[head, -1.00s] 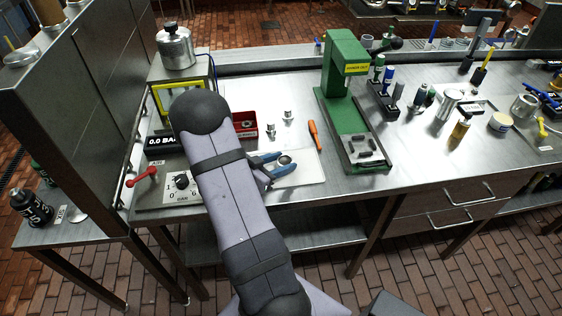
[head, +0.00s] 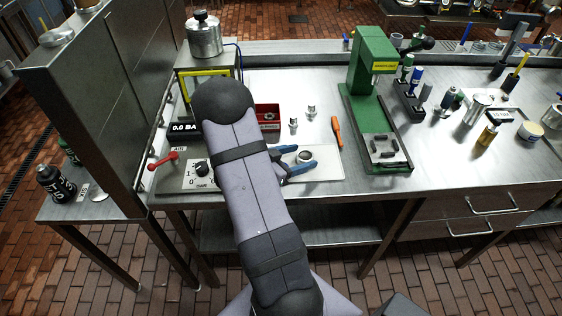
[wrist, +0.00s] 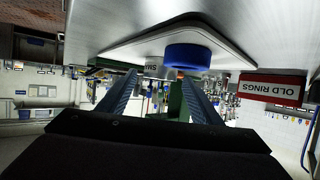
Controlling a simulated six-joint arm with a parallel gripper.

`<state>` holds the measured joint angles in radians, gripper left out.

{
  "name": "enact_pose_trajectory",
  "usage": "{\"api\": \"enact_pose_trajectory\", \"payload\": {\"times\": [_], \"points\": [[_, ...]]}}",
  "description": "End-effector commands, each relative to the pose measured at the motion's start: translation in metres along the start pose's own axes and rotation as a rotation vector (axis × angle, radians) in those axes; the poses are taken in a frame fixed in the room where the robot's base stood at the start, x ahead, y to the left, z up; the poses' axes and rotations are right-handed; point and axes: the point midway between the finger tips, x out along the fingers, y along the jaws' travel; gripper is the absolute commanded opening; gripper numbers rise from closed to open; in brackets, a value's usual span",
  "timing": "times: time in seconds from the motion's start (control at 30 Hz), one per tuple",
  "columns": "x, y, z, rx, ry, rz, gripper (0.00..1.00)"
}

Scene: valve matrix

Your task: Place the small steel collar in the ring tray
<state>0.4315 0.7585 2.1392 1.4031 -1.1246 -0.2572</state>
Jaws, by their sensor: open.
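My gripper (head: 303,158) is open, low over the white board (head: 328,172). Its blue fingers lie on either side of a small round piece (head: 305,156) with a grey top. In the wrist view a blue round piece (wrist: 187,56) sits on the board just beyond the fingertips (wrist: 158,78), with a grey part and a partly hidden label behind it. Two small steel pieces (head: 293,123) (head: 311,109) stand on the bench behind the board. I cannot tell which piece is the small collar. The red tray (head: 267,112) holds a ring; the wrist view shows a red block labelled OLD RINGS (wrist: 272,90).
A green press (head: 372,90) stands right of the board, with an orange-handled tool (head: 337,131) between. A control box (head: 200,172) and a red lever (head: 163,160) are at left. My arm hides part of the bench. Bench behind the steel pieces is clear.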

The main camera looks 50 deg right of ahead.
Motion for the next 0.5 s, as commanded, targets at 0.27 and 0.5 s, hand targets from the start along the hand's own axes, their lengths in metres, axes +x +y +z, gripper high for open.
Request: {"api": "enact_pose_trajectory", "payload": {"times": [0.27, 0.5], "points": [[-0.048, -0.002, 0.002, 0.000, 0.000, -0.007, 0.59], [-0.087, -0.001, 0.001, 0.000, 0.000, -0.005, 0.59]]}}
